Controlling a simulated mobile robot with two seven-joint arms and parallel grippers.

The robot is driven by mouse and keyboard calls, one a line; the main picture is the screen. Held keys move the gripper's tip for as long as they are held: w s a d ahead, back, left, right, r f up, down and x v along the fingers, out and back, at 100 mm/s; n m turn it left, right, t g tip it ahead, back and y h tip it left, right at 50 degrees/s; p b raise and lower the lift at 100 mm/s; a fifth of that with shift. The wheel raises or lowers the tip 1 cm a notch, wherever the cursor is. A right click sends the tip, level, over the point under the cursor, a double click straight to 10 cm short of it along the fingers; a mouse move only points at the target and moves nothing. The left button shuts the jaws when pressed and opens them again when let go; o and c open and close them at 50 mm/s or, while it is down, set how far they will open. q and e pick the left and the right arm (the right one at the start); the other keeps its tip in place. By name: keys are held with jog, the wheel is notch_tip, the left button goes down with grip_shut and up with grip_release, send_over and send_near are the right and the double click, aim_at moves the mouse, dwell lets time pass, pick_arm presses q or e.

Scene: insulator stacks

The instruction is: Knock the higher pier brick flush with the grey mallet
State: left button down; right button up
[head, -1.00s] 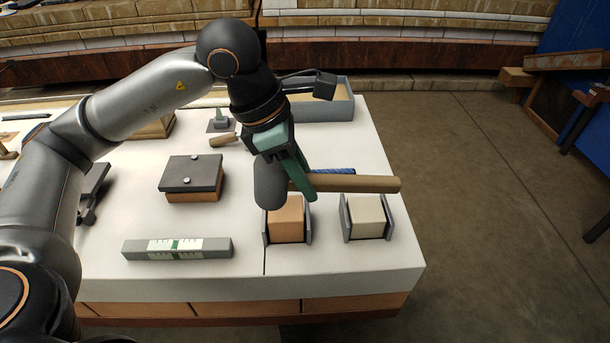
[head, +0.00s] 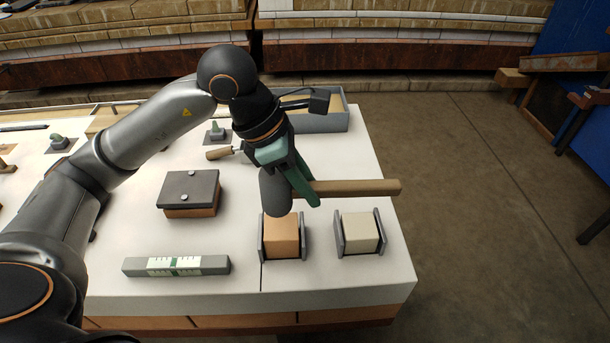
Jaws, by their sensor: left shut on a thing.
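My left gripper (head: 300,184) is shut on the grey mallet and holds it above the table, with the wooden handle (head: 355,187) pointing right. The dark grey mallet head (head: 275,194) hangs just behind and above the orange pier brick (head: 281,238), overlapping its back edge in the picture; I cannot tell whether they touch. The orange brick sits between two grey side plates. A cream pier brick (head: 361,233) sits in a similar holder to its right. Which brick stands higher is hard to tell from this angle. My right gripper is not in view.
A grey level bar (head: 215,266) lies front left. A dark-topped brick block (head: 190,190) stands left of the mallet. A wooden-handled tool (head: 220,153) and a grey tray (head: 325,122) lie farther back. The table's right edge is close to the cream brick.

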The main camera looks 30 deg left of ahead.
pick_arm(q)
jog(key=shift+w+a+r+p, duration=0.1)
jog(key=shift+w+r+p, duration=0.15)
jog(key=shift+w+p, duration=0.15)
jog(key=shift+w+a+f, duration=0.1)
jog(key=shift+f, duration=0.1)
jog(key=shift+f+b, duration=0.75)
jog(key=shift+f, duration=0.15)
notch_tip(320, 180, down, 4)
jog(key=b, duration=0.2)
jog(key=shift+b, duration=0.35)
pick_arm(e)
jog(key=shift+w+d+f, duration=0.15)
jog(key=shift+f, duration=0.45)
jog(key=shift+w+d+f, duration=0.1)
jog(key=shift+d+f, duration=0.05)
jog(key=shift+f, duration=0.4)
